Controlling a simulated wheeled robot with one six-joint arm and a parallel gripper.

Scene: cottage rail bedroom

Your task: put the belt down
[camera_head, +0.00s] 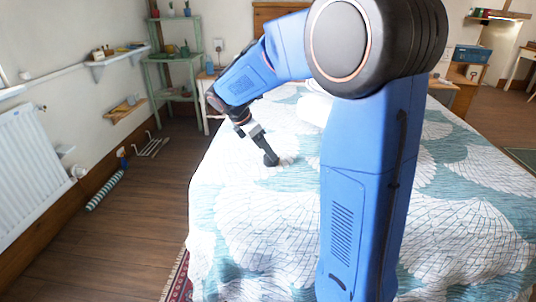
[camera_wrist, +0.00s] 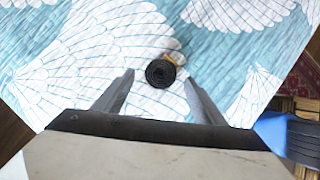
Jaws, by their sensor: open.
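The belt (camera_wrist: 160,73) is a dark, rolled-up coil with a brown-orange bit at its upper right edge. In the wrist view it lies on the patterned bedspread (camera_wrist: 75,60). My gripper (camera_wrist: 158,82) is open, with one finger on each side of the belt and a visible gap to both. In the head view my gripper (camera_head: 272,160) reaches down close to the bedspread (camera_head: 450,215). The belt cannot be made out clearly there, as the dark fingers cover that spot.
A white radiator (camera_head: 25,165) is on the left wall. The bedspread around my gripper is mostly clear.

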